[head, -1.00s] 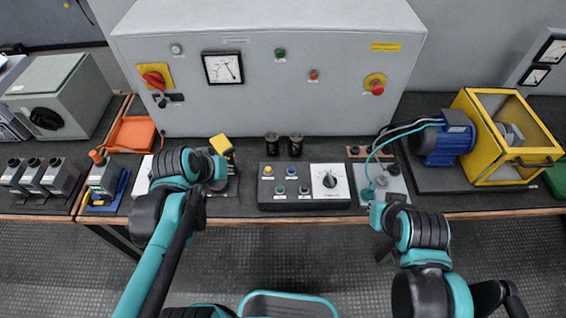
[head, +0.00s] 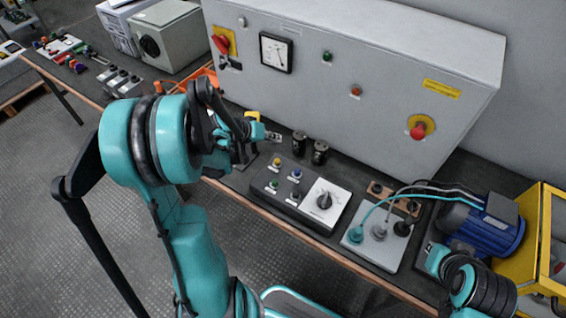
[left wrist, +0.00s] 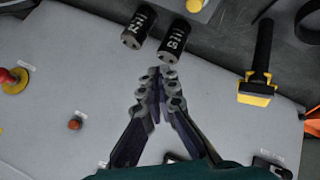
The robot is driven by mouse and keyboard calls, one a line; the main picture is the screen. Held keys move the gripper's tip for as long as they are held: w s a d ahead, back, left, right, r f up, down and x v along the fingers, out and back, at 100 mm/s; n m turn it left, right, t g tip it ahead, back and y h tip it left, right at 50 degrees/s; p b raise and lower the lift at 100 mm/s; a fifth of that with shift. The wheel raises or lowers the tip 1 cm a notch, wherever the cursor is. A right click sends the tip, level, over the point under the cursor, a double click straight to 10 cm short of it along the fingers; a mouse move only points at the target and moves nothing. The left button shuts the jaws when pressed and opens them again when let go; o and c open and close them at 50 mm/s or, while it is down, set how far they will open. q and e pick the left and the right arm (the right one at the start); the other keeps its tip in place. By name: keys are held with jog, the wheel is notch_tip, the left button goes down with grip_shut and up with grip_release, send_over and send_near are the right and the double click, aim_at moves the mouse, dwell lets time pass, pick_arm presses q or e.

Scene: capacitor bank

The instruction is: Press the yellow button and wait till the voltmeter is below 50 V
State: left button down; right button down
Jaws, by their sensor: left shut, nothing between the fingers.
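The yellow button (head: 277,161) sits at the upper left of the black control box (head: 262,187). In the left wrist view a yellow round cap, apparently this button (left wrist: 195,5), shows at the top edge. The voltmeter (head: 276,52) is a white dial on the grey cabinet; its needle slants to the lower right, but the numbers are too small to read. My left gripper (head: 273,136) is shut and empty, above and behind the yellow button, apart from it. In the left wrist view its fingertips (left wrist: 160,78) meet near the capacitors. My right gripper cannot be seen; only arm links show.
Two black capacitors (head: 299,143) (head: 320,153) stand behind the control box. A black tool with a yellow end (left wrist: 262,70) is beside the left gripper. The box also has other buttons and a rotary knob (head: 324,201). A red emergency button (head: 418,131) is on the cabinet.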

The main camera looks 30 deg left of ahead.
aim_at(275, 162)
pick_arm(q)
jog(key=shift+a, duration=0.1)
jog(key=shift+f, duration=0.15)
notch_tip(275, 162, down, 9)
jog(key=b, duration=0.7)
jog(key=shift+r, duration=0.2)
dwell(1.0)
jog(key=shift+f+b, duration=0.4)
jog(key=shift+b, duration=0.15)
jog(key=shift+f+b, duration=0.5)
jog(key=shift+f, duration=0.4)
dwell(0.7)
dwell(0.4)
jog(key=shift+r+p, duration=1.05)
jog(key=shift+r, duration=0.3)
